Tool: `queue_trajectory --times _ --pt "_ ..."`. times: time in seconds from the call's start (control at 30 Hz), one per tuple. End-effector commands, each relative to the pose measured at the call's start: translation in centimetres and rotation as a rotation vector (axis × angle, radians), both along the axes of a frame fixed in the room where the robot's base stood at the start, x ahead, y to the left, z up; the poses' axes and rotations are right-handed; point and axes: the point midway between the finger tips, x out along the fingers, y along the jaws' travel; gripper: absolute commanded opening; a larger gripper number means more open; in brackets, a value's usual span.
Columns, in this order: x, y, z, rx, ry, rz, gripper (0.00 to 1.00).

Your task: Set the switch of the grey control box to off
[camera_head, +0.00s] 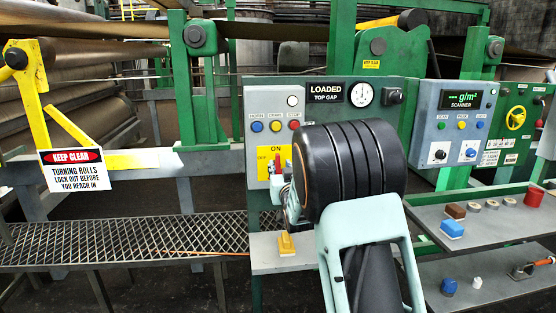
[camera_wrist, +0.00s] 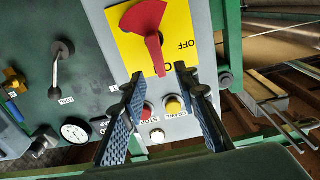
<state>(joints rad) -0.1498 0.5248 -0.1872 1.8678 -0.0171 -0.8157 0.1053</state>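The grey control box (camera_head: 258,101) stands left of my arm in the head view, with a yellow switch plate (camera_head: 263,166) low on its front. The plate carries the words ON at top and OFF at left. The red switch handle (camera_wrist: 147,22) shows in the wrist view, its narrow end pointing towards the partly hidden ON label, away from OFF (camera_wrist: 186,43). My gripper (camera_wrist: 159,76) is open, its fingers on either side of the handle's narrow end. Whether they touch it I cannot tell. In the head view my arm hides part of the plate.
Coloured buttons (camera_head: 275,126) sit above the plate. A yellow block (camera_head: 286,246) lies on the shelf below. A scanner box (camera_head: 460,125) and shelves with small parts (camera_head: 480,225) stand at right. A keep-clear sign (camera_head: 74,171) and rolls are at left.

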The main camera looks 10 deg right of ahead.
Motion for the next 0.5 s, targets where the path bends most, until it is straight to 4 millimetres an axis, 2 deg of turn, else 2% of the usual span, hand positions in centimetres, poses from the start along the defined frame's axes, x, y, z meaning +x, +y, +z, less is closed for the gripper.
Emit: queue_trajectory --times 0.2,0.5 --pt "3.5 0.0 0.0 -0.001 0.001 0.000 0.28" --pt "6.3 0.0 0.0 -0.001 0.000 0.000 0.28"
